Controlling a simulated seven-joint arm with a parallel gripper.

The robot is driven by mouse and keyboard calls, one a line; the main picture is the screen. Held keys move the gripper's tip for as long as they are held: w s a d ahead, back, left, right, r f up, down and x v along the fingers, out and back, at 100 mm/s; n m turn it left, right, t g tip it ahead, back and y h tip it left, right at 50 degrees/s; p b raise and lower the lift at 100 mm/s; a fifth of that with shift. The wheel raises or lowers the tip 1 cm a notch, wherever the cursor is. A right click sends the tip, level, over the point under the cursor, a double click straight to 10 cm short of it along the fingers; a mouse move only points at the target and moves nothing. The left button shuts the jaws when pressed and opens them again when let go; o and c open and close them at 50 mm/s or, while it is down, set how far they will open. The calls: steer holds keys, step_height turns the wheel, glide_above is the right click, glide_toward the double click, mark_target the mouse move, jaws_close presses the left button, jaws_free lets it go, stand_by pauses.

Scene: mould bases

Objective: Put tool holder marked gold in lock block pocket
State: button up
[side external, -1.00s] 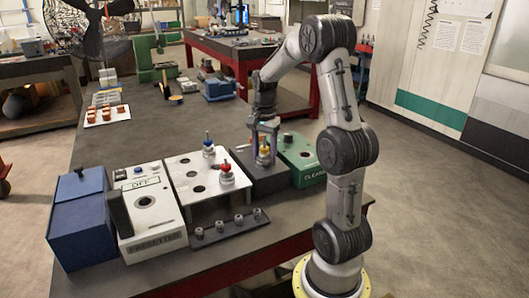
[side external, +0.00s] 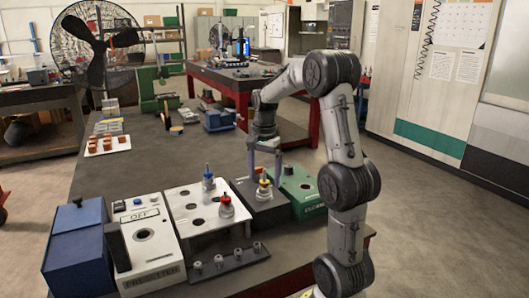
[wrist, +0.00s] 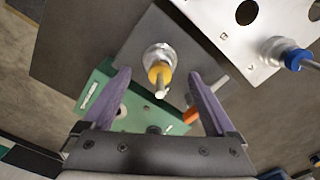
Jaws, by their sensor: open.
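The gold-marked tool holder (side external: 264,191), with a yellow band, stands upright on the dark grey lock block (side external: 243,203), apparently seated in its pocket; its lower end is hidden. It also shows in the wrist view (wrist: 159,72), between and beyond the fingertips. My gripper (side external: 264,176) is open and empty just above the holder, its two fingers spread to either side. In the wrist view, my gripper (wrist: 160,74) has clear gaps between each finger and the holder.
A white rack (side external: 187,198) to the left carries a blue-marked holder (side external: 208,180) and a red-marked holder (side external: 226,206). A green box (side external: 302,188) stands close right of the block. The presetter (side external: 150,240) and a blue box (side external: 78,245) stand further left.

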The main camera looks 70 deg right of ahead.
step_height(320, 180, up, 10)
steer(key=shift+r, duration=0.1)
steer(key=shift+a, duration=0.1)
stand_by(0.5)
steer(key=a+r+n+t+h, duration=0.15)
steer(key=a+n, duration=0.25)
steer(key=a, duration=0.6)
steer(key=a+r+n+t+y, duration=0.15)
steer(key=a+n, duration=0.25)
steer(key=a, duration=0.6)
steer(key=s+a+f+n+t, duration=0.2)
steer(key=s+a+f+n, duration=0.5)
steer(key=n, duration=0.5)
steer(key=shift+s+a+f+t, duration=0.3)
steer(key=shift+s+f, duration=0.3)
steer(key=shift+f, duration=0.3)
